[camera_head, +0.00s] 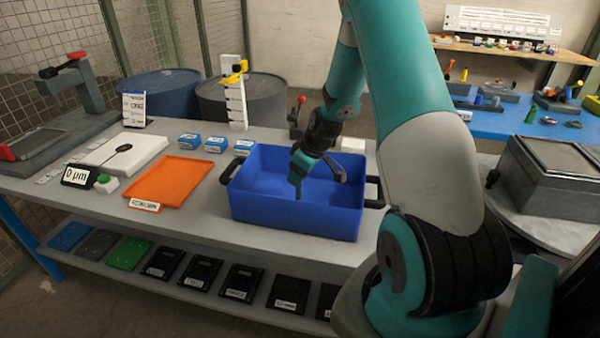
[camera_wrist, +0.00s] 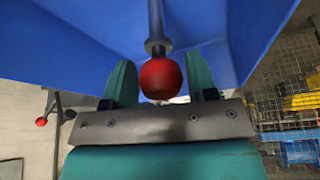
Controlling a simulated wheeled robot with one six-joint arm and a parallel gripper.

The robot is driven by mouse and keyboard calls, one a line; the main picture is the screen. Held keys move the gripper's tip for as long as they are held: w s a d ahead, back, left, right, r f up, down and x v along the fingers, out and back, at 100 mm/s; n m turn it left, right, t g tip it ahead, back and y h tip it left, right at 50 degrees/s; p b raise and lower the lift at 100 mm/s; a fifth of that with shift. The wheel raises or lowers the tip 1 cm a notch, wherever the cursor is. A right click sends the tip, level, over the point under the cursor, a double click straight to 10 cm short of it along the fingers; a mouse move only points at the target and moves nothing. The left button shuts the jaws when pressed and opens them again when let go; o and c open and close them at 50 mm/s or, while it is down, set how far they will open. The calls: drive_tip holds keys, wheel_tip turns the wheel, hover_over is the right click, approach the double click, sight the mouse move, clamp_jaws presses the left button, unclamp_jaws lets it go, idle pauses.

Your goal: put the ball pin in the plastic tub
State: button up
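The ball pin, with a red ball head (camera_wrist: 160,79) and a dark collar and stem (camera_wrist: 156,25), is between the two teal fingers of my gripper (camera_wrist: 160,82) in the wrist view. The fingers flank the ball closely, and the stem points away from the gripper. In the head view my gripper (camera_head: 298,172) points down over the blue plastic tub (camera_head: 298,219), and a thin dark stem (camera_head: 298,193) shows below it. The ball is hidden there. The tub's blue walls also show in the wrist view (camera_wrist: 65,55).
An orange tray (camera_head: 172,182) lies left of the tub on the grey bench. Small blue boxes (camera_head: 216,144) and a red-knobbed lever (camera_head: 301,99) stand behind. The tub has dark handles (camera_head: 232,170) at its ends. The tub's visible inside is otherwise clear.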

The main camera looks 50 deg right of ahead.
drive_tip(key=shift+o, duration=0.8)
drive_tip(key=shift+r, duration=0.1)
drive_tip(key=shift+r, duration=0.25)
drive_tip(key=b+v, duration=0.1)
drive_tip(key=v, duration=1.1)
drive_tip(key=s+a+r+n+g+y, duration=0.15)
drive_tip(key=a+r, duration=0.25)
drive_tip(key=a, duration=0.9)
drive_tip(key=s+a+r+n+y, duration=0.1)
drive_tip(key=s+a+r, duration=0.2)
drive_tip(key=a, duration=0.9)
drive_tip(key=s+a+r+n+g, duration=0.1)
drive_tip(key=s+a+r+g, duration=0.1)
drive_tip(key=s+a, duration=0.9)
drive_tip(key=s, duration=0.3)
drive_tip(key=shift+s+a+r+g, duration=0.2)
drive_tip(key=shift+s+r+g, duration=0.1)
drive_tip(key=shift+g, duration=0.05)
